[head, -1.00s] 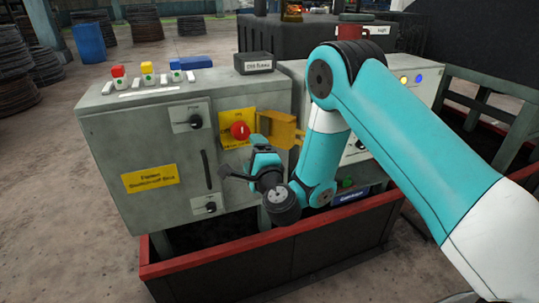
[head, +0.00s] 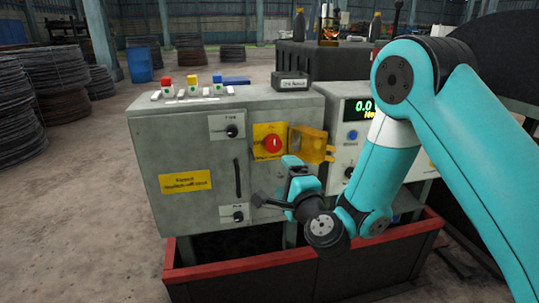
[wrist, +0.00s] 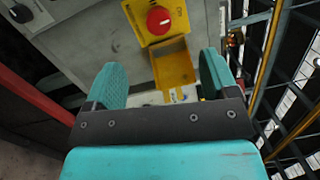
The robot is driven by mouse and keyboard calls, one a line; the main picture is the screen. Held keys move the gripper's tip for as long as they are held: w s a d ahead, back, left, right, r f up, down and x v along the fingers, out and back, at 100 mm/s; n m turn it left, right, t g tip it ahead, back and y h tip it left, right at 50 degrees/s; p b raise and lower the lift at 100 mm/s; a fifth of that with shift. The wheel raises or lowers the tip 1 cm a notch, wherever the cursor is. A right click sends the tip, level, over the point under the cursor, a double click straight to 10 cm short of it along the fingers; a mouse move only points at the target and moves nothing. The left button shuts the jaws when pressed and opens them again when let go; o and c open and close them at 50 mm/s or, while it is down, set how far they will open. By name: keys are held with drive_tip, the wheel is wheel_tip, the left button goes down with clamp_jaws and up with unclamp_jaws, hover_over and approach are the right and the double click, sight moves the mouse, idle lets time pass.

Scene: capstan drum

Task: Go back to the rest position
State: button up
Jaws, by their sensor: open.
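My gripper (head: 276,187) is in front of the lower right part of the grey control cabinet (head: 205,135). In the wrist view my gripper (wrist: 165,80) shows its two teal fingers spread apart with nothing between them. A red knob (head: 271,144) on a yellow plate is on the cabinet front, above my gripper. The red knob also shows in the wrist view (wrist: 159,20), beyond the fingertips. An orange-yellow flap (head: 308,145) stands swung out to the right of the knob. I cannot tell how far the gripper is from the cabinet face.
A second panel (head: 355,125) with a green display stands to the right, partly hidden by my arm. A red-rimmed trough (head: 230,266) runs below the cabinet. Small coloured buttons (head: 193,85) and a dark box (head: 290,82) are on top. Open floor lies to the left.

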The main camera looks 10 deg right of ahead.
drive_tip(key=s+a+r+n+g+y+p, duration=0.2)
drive_tip(key=s+a+r+n+g+y, duration=0.3)
drive_tip(key=n, duration=0.3)
drive_tip(key=s+a+r+n+g+y+p, duration=0.1)
drive_tip(key=s+a+r+n+g+y, duration=0.2)
drive_tip(key=s+r+n+g, duration=0.35)
drive_tip(key=s+d+r+n+g+h+p, duration=0.1)
drive_tip(key=s+d+n+g+h, duration=0.2)
drive_tip(key=s+d, duration=0.3)
drive_tip(key=s+d+r+n+g+h+p, duration=0.1)
drive_tip(key=s+d+n+h, duration=0.4)
drive_tip(key=s, duration=0.8)
drive_tip(key=d+n+g+p, duration=0.1)
drive_tip(key=g, duration=0.1)
drive_tip(key=shift+s+d+r+g, duration=0.15)
drive_tip(key=shift+d+r+g, duration=0.05)
drive_tip(key=shift+r+g, duration=0.15)
